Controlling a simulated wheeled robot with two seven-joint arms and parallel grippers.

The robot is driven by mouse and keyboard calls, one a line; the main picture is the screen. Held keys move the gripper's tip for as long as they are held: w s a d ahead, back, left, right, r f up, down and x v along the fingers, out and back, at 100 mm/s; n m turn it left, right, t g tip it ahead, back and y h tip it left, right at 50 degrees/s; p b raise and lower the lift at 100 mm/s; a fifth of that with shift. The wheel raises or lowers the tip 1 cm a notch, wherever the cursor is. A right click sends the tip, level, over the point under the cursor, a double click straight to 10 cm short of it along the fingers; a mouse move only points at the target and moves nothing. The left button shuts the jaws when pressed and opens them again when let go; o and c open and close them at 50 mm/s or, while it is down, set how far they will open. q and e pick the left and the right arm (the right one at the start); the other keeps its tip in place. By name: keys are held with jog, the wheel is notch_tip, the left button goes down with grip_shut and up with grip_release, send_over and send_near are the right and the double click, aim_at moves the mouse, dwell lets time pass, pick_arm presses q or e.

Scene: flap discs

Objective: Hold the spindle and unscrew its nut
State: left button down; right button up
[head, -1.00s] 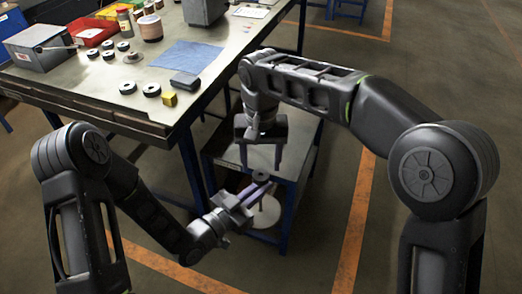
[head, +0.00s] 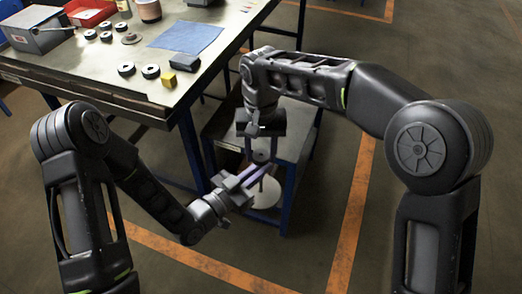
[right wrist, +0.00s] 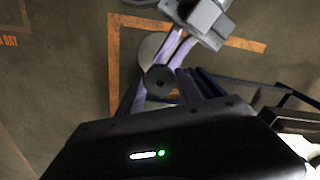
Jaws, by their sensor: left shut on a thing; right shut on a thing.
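My left gripper (head: 262,170) reaches in from the left, its pale purple fingers shut on the spindle, which is mostly hidden. The dark, roughly hexagonal nut (right wrist: 160,78) shows at the spindle's top in the right wrist view, and as a small dark round spot (head: 261,156) in the head view. My right gripper (head: 260,152) points down from above, with one finger on each side of the nut, shut on it. The left gripper's fingers (right wrist: 175,46) lie beyond and below the nut in the right wrist view.
A white disc (head: 265,194) lies below the grippers. A dark-topped trolley with blue legs (head: 289,200) stands beside and behind them. The workbench (head: 100,80) at upper left carries a blue cloth (head: 187,39), black rings (head: 126,69) and a yellow block (head: 168,79). Floor at right is clear.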

grip_shut()
jog(key=n, duration=0.6)
jog(key=shift+d+n, duration=0.1)
jog(key=shift+n, duration=0.3)
jog(key=shift+r, duration=0.15)
dwell(0.4)
jog(key=shift+r, duration=1)
